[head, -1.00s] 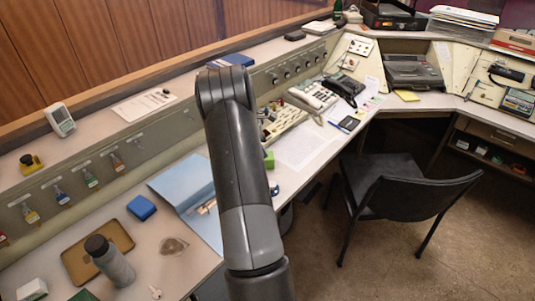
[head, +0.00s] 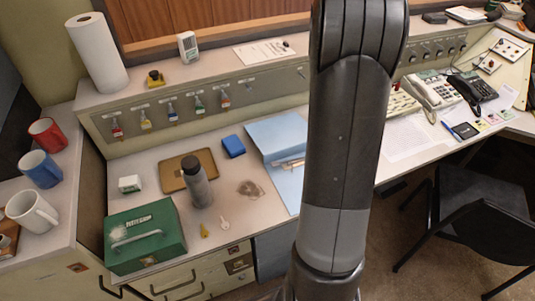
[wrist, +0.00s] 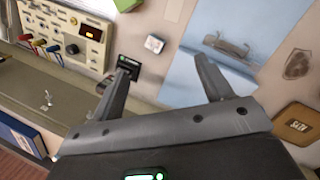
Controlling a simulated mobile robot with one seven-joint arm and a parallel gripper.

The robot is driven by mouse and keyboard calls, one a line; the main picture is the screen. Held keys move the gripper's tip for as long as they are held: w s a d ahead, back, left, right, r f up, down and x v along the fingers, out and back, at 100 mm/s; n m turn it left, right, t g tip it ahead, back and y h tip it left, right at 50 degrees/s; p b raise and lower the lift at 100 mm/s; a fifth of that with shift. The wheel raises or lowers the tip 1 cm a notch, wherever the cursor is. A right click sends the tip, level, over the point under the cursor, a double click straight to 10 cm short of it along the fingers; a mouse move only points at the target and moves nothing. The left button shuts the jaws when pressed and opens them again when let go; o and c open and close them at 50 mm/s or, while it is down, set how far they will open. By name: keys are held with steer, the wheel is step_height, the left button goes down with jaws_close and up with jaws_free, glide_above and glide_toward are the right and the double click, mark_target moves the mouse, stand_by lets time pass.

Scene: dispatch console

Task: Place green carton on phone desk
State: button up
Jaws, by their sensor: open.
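My gripper (wrist: 165,62) is open and empty in the wrist view, above a console desk. A green block (wrist: 125,4), likely the green carton, is cut off at the top edge of the wrist view, beyond the fingertips and apart from them. In the head view my arm covers the middle of the desk; neither the gripper nor the small green carton shows there. The desk with the phones (head: 400,167) is at the right, with a pale phone (head: 433,90) and a black phone (head: 473,88).
A green cash box (head: 145,237), dark bottle (head: 199,184), brown tray (head: 171,176) and blue box (head: 233,146) occupy the left desk. A blue folder (head: 272,137) lies beside my arm. A black chair (head: 480,215) stands at right. White paper (head: 408,138) covers some phone-desk surface.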

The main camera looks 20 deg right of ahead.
steer(key=s+a+r+m+t, duration=0.1)
steer(key=s+a+r, duration=0.25)
steer(key=a, duration=0.35)
steer(key=s+a+r+m+t+y, duration=0.1)
steer(key=s+a+r+t, duration=0.2)
steer(key=a, duration=0.4)
steer(key=s+a+r+m, duration=0.1)
steer(key=s+a+r, duration=0.2)
steer(key=a+r, duration=0.3)
steer(key=s+a+f+m+t+y, duration=0.1)
steer(key=s+a+f+m+t, duration=0.1)
steer(key=s+a, duration=1.1)
steer(key=shift+s+a+f+m+y, duration=0.3)
steer(key=shift+s+a+m+y, duration=0.1)
steer(key=shift+s+m, duration=0.35)
